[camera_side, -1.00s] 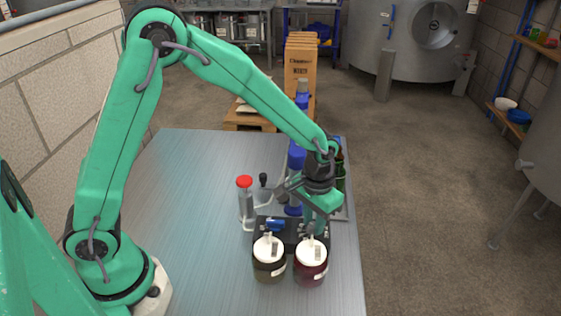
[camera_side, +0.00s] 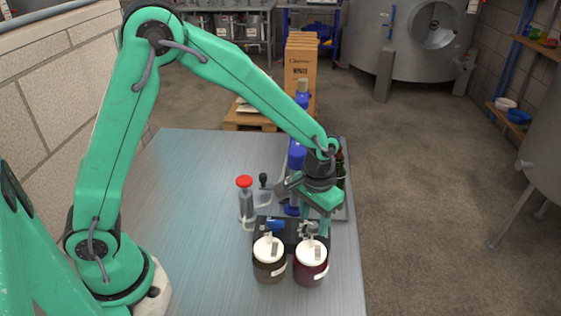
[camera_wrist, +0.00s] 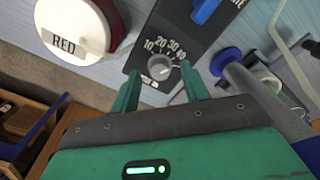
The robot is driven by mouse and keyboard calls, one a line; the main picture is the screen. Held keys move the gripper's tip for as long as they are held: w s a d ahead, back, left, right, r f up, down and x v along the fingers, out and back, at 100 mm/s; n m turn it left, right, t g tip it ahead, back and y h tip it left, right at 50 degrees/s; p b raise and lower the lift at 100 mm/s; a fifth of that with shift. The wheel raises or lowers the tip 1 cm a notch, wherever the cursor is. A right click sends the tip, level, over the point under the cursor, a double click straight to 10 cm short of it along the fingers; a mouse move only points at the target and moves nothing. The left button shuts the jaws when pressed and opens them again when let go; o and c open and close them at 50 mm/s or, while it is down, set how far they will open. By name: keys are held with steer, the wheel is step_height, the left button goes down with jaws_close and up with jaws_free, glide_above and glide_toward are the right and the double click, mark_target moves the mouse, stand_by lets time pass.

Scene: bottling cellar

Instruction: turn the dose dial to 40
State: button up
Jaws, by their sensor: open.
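The dose dial (camera_wrist: 161,68) is a small round grey knob on a black panel (camera_wrist: 192,32), with the figures 10, 20, 30 and 40 around its upper edge. I cannot tell which figure its mark points to. In the side view the dial (camera_side: 308,230) sits on the right part of the black unit, partly behind my gripper. My gripper (camera_wrist: 160,72) is open, with one finger on each side of the dial in the wrist view. I cannot tell whether the fingers touch it. My gripper (camera_side: 312,222) hangs over the unit in the side view.
Two white-lidded jars (camera_side: 269,262) (camera_side: 310,265) stand just in front of the unit, one labelled RED in the wrist view. A blue switch (camera_side: 275,225) is on the unit. A red-topped cylinder (camera_side: 245,200) stands to the left. The left of the metal table (camera_side: 185,210) is clear.

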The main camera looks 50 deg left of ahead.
mark_target(311, 224)
step_height(311, 224, up, 7)
steer(key=shift+r, duration=0.1)
stand_by(0.4)
steer(key=shift+r, duration=0.1)
steer(key=s+a+r+t, duration=0.2)
steer(key=s+a+r, duration=0.4)
steer(key=s, duration=0.3)
steer(key=s+a+r+t, duration=0.3)
steer(key=s+a+r, duration=0.2)
steer(key=s, duration=0.4)
steer(key=shift+a+r+t, duration=0.3)
steer(key=shift+a+r, duration=0.05)
steer(key=shift+a, duration=0.35)
steer(key=shift+o, duration=0.3)
